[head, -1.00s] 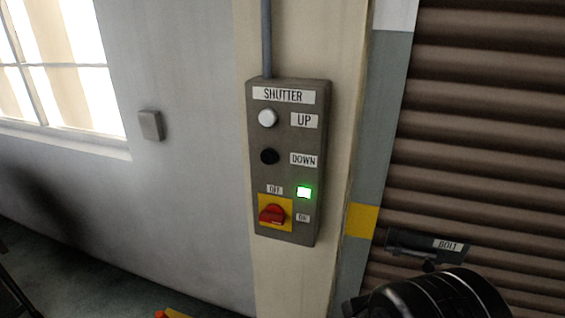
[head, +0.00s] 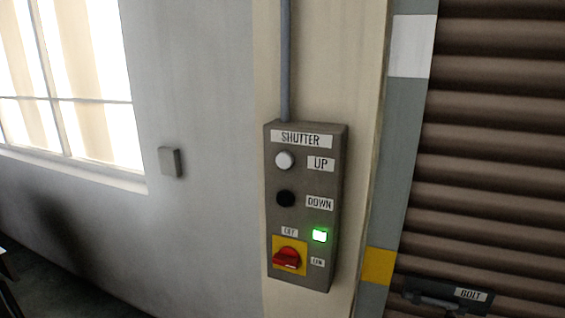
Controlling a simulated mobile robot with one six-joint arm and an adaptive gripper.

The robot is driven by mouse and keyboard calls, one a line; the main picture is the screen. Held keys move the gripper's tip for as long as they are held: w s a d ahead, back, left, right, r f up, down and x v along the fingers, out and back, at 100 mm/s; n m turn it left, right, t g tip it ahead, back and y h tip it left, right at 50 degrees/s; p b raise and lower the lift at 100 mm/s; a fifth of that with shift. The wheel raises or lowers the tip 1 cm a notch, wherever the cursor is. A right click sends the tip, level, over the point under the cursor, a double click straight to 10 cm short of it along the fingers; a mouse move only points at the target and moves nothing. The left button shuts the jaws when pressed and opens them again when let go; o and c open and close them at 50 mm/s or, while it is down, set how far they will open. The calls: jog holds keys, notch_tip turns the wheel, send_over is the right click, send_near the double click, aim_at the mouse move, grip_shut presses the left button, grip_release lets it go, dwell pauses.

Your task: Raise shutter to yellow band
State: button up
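The shutter (head: 490,150) is a brown ribbed roller door on the right, and it covers the opening as far as I see. The yellow band (head: 378,265) is on the grey side rail, low and left of the shutter. The grey control box (head: 328,215) is on the cream post, with a white UP button (head: 285,161), a black DOWN button (head: 286,198) and a lit green lamp (head: 320,235). Its red rotary switch (head: 288,257) sits on a yellow plate between the OFF and ON labels. My gripper is not in view.
A dark bolt (head: 440,296) with a BOLT label is at the shutter's lower left. A white band (head: 411,45) is higher on the rail. A small grey wall box (head: 171,161) and a bright window (head: 70,90) are on the left. The wall between is clear.

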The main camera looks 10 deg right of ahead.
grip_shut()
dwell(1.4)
